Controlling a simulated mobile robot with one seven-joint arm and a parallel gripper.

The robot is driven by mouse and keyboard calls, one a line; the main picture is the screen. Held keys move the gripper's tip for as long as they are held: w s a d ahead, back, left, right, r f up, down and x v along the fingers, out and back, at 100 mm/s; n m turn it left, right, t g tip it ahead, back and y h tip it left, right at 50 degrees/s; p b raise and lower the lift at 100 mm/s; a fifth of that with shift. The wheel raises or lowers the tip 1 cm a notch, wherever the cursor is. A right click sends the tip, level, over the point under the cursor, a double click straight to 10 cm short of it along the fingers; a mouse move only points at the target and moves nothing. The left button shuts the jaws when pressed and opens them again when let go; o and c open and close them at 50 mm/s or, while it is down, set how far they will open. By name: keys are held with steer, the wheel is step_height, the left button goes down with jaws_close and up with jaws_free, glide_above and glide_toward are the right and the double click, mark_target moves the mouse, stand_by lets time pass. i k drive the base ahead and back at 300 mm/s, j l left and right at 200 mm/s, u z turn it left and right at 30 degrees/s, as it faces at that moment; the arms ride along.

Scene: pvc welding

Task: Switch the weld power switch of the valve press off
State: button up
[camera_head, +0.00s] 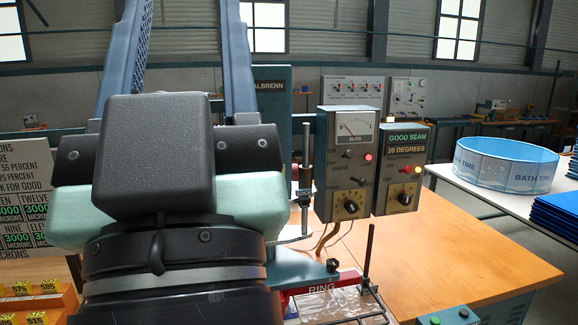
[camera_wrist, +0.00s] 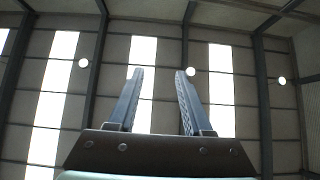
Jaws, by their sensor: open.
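A grey control box (camera_head: 338,180) with a dial meter (camera_head: 355,127) marked AMPS stands right of my gripper. Below the meter are a small switch (camera_head: 348,153), a lit red lamp (camera_head: 368,158) and a black knob (camera_head: 351,206). The lettering beside them is too small to read surely, so I cannot tell which control is the weld power switch or its position. My gripper (camera_head: 184,30) points upward at the left, open and empty, apart from the boxes. In the wrist view its two fingers (camera_wrist: 159,80) stand apart against the wall and roof. My wrist hides much of the teal machine (camera_head: 272,95).
A second box (camera_head: 404,150) reading GOOD SEAM and 20 DEGREES adjoins on the right, with lit lamps and a knob. A vertical rod (camera_head: 306,150) stands between my gripper and the boxes. The orange tabletop (camera_head: 460,250) is mostly clear; a blue ring tub (camera_head: 505,165) sits beyond.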

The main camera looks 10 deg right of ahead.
mark_target(407, 169)
steer(key=i+l, duration=0.85)
steer(key=l, duration=0.15)
steer(key=i+l, duration=0.8)
steer(key=l, duration=0.15)
steer(key=l+z, duration=0.05)
